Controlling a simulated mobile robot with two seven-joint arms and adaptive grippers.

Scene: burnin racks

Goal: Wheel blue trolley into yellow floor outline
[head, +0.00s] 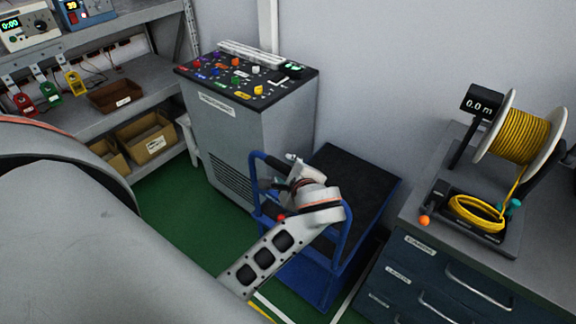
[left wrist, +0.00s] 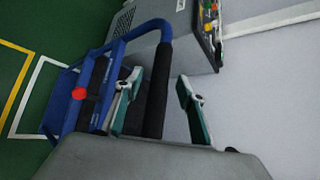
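The blue trolley (head: 336,262) stands between a grey cabinet and a workbench, with a black deck (head: 360,185) and a blue push handle. My left gripper (head: 294,163) is at the handle side of the trolley. In the left wrist view, the handle's black grip (left wrist: 157,92) runs between the two fingers of my left gripper (left wrist: 160,78). The fingers are apart, with a clear gap between the grip and the right finger. A yellow floor line (left wrist: 16,92) shows at the left of the wrist view. My right gripper is out of view.
The grey cabinet (head: 240,125) with a knobbed top stands close behind the trolley. A workbench with blue drawers (head: 410,275) is close on the right. Shelves with bins (head: 145,138) stand at the left. Green floor (head: 165,195) is free between shelves and trolley. White floor lines (left wrist: 25,100) also show.

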